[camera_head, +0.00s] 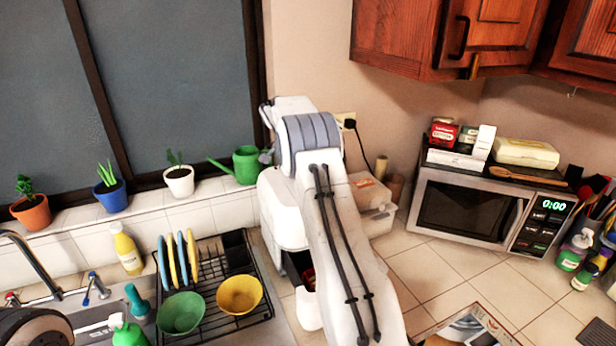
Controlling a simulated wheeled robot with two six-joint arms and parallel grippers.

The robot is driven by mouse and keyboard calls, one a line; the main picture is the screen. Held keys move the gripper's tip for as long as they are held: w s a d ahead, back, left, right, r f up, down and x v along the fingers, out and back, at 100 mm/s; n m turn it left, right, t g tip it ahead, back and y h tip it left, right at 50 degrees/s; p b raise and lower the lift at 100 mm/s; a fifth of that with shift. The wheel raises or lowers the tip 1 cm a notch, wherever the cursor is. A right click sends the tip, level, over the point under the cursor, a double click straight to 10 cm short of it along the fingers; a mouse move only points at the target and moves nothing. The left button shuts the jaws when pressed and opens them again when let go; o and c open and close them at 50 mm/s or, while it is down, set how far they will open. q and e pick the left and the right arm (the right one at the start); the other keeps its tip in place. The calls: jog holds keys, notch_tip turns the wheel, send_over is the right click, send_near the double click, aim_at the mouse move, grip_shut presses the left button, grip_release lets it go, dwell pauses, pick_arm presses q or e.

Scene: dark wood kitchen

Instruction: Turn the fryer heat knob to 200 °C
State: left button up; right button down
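A white rounded appliance, apparently the fryer (280,212), stands on the counter near the middle, behind one of my white arms. A dark area and a little red show low on its front, beside a white part (308,309) that juts forward. My arm crosses in front of its right side, so much of its front is hidden. I cannot see the heat knob or its setting.
A dish rack (254,329) with bowls and plates and a sink lie left of the fryer. A green watering can (246,165) and potted plants line the sill. A clear container (373,204) is behind my arm. A microwave (478,207) stands right; open tiled counter lies before it.

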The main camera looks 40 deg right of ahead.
dwell(0.4)
jog(key=shift+c, duration=2.2)
grip_release()
jog(key=shift+w+a+r, duration=0.1)
jog(key=shift+a+r, duration=0.1)
jog(key=shift+r, duration=0.2)
jog(key=s+b+v, duration=0.1)
jog(key=v, duration=0.8)
jog(key=shift+w+r, duration=0.3)
jog(key=shift+w, duration=0.2)
jog(key=shift+a, duration=0.1)
